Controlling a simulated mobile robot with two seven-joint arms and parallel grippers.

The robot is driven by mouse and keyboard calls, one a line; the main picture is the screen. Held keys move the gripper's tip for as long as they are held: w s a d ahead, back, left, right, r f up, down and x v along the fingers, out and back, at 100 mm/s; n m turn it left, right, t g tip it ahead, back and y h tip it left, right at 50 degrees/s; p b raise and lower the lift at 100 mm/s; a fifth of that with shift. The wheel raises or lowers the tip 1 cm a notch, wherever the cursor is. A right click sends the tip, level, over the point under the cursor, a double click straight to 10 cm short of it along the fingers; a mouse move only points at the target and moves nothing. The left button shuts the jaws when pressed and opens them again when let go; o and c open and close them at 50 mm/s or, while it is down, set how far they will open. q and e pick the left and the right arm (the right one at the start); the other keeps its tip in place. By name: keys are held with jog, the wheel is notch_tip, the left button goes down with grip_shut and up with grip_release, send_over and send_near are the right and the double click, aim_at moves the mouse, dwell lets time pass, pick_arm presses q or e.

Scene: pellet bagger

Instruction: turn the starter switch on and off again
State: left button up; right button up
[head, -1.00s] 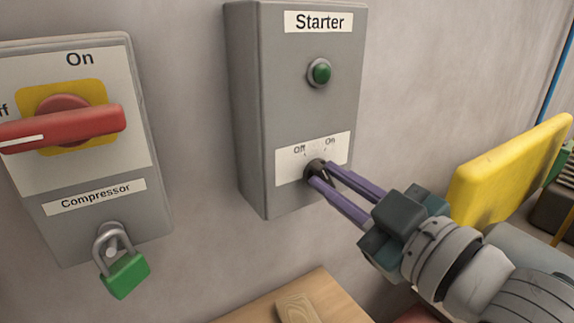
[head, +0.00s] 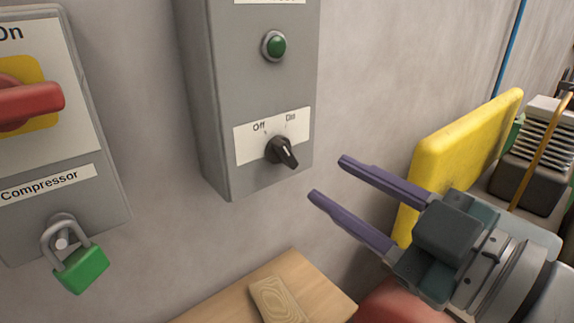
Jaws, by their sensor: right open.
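The starter box (head: 232,90) is a grey box on the wall in the upper middle, its top cut off by the frame. It carries a green round lamp or button (head: 275,46) and, below, a white label with Off at left and On at right. The black starter switch (head: 281,150) sits on that label. Its raised bar tilts from upper left to lower right, its upper end toward the Off side. My right gripper (head: 328,177) is open and empty, to the right of the switch and apart from it. My left gripper is out of view.
At left is the compressor box (head: 45,221) with a red rotary handle (head: 35,103) and a green padlock (head: 82,270). A wooden surface (head: 222,305) with a small wooden block (head: 277,299) lies below. A yellow panel (head: 462,145) stands behind my right gripper.

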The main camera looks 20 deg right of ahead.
jog(key=shift+v, duration=1.15)
